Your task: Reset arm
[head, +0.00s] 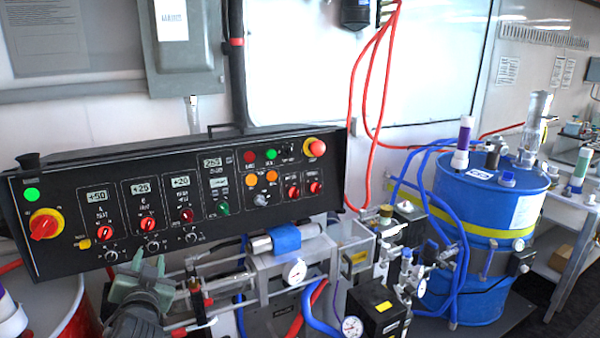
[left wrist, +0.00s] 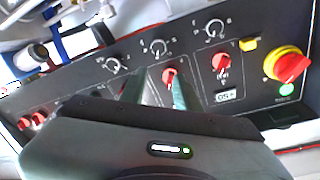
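My left gripper (head: 149,263) is at the lower left of the head view, in front of the lower edge of the black control panel (head: 240,225). Its two grey-green fingers point up towards the panel and stand apart with nothing between them. In the left wrist view the gripper (left wrist: 155,88) shows its fingers apart over the panel face, near a small red switch (left wrist: 169,75). I cannot tell whether a finger touches the panel. My right gripper is in neither view.
The panel carries a large red-yellow rotary switch (head: 44,225) and a red button (head: 317,148). Below it are pipework and a gauge (head: 294,271). A blue drum (head: 480,207) with hoses stands at right. A red drum (head: 62,315) is at lower left.

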